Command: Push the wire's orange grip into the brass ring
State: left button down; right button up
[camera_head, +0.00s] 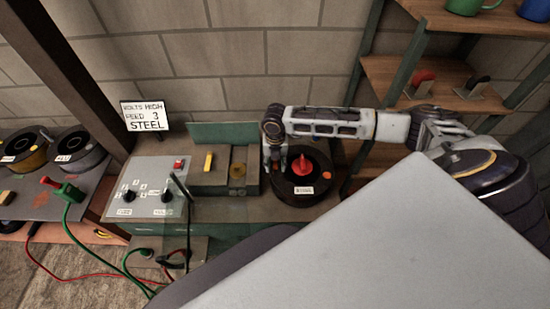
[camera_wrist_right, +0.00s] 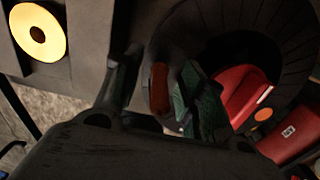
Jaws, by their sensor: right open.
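In the right wrist view the brass ring (camera_wrist_right: 38,32) shows at the upper left as a bright yellow disc with a dark hole. My right gripper (camera_head: 274,167) points down between the feeder box and a black wire spool (camera_head: 312,189) with a red knob. Its jaws are open. A small orange-red piece, seemingly the wire's orange grip (camera_wrist_right: 158,88), shows between the fingers; I cannot tell whether they touch it. My left gripper is not in view.
The machine's panel (camera_head: 146,190) carries knobs and a red switch, with a sign (camera_head: 145,116) behind it reading volts high, feed 3, steel. Black, green and red cables hang in front. A wooden shelf (camera_head: 440,85) stands at the right. A side table holds more spools at the left.

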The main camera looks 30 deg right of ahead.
jog(key=shift+c, duration=0.5)
grip_shut()
jog(key=shift+r, duration=0.45)
jog(key=shift+r+p, duration=0.3)
jog(key=shift+p, duration=0.15)
jog(key=shift+r, duration=0.3)
jog(key=shift+r, duration=1.95)
jog(key=shift+w+r, duration=0.1)
